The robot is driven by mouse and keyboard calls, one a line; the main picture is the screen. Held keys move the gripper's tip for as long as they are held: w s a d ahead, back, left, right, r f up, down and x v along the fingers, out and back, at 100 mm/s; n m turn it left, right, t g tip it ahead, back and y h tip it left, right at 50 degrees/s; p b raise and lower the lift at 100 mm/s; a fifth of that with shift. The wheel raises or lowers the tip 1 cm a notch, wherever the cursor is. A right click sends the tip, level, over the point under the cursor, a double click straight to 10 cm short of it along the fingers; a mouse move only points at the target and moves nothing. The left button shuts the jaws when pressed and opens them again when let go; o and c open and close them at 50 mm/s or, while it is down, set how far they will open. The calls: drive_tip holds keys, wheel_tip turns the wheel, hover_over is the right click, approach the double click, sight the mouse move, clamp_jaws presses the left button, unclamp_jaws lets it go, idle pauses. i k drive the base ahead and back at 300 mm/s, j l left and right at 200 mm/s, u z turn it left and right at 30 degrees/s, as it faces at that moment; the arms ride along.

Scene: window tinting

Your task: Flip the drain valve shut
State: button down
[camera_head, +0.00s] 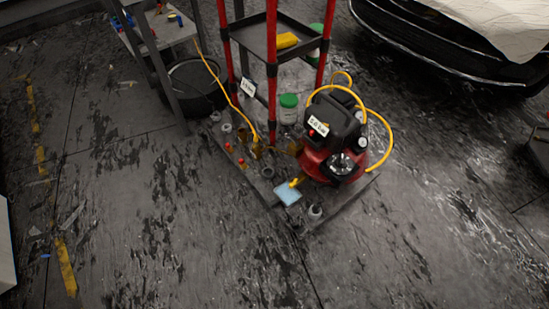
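A red and black air compressor (335,140) with a white label and dial gauges stands on a low grey platform (325,212). A small yellow piece (295,182) sticks out at its lower left, just above a light blue pad (287,194). This piece may be the drain valve, but it is too small to tell its position. My gripper does not show in this view.
A yellow hose (386,140) loops around the compressor. A red-posted rack (272,70) stands behind it on the left, with a green-lidded jar (289,108). Small fittings (241,163) lie on the platform. A car (440,45) is at upper right. The front floor is clear.

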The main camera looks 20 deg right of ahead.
sight(291, 184)
drive_tip(key=i+j+z, duration=0.1)
drive_tip(key=i+j, duration=0.4)
drive_tip(key=j, duration=0.15)
drive_tip(key=i+j+z, duration=0.15)
drive_tip(key=i+j, duration=0.3)
drive_tip(key=j, duration=0.2)
drive_tip(key=i+j+z, duration=0.25)
drive_tip(key=i+j, duration=0.2)
drive_tip(key=j, duration=0.3)
